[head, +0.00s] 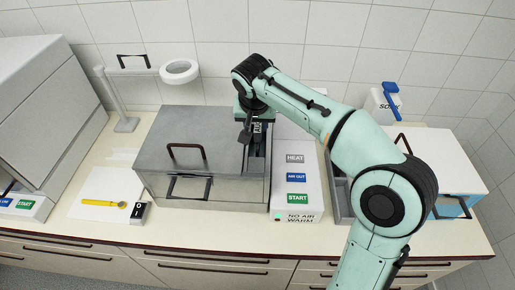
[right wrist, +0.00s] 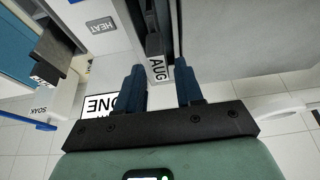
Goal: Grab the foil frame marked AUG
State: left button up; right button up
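The foil frame marked AUG (right wrist: 157,68) shows in the right wrist view as a dark handle with a white AUG label. It stands in a narrow slot beside the grey metal box. My right gripper (right wrist: 160,74) is open, with its two blue fingers on either side of the label and visible gaps to both. The fingers do not appear to touch the frame. In the head view my right gripper (head: 254,112) hangs over the slot at the right end of the metal box (head: 205,135) and largely hides the frame. My left gripper is not in view.
A white panel (head: 296,175) with HEAT, AIR OUT and START labels adjoins the slot on the right. A ring on a stand (head: 180,71) is at the back left. A SOAK container (head: 383,105) is behind my arm.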

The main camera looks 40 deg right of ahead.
aim_at(258, 127)
jog(key=x, duration=0.5)
jog(key=shift+w+d+f, duration=0.1)
jog(key=shift+w+d, duration=0.15)
jog(key=shift+d, duration=0.1)
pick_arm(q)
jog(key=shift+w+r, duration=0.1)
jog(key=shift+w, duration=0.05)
pick_arm(e)
grip_shut()
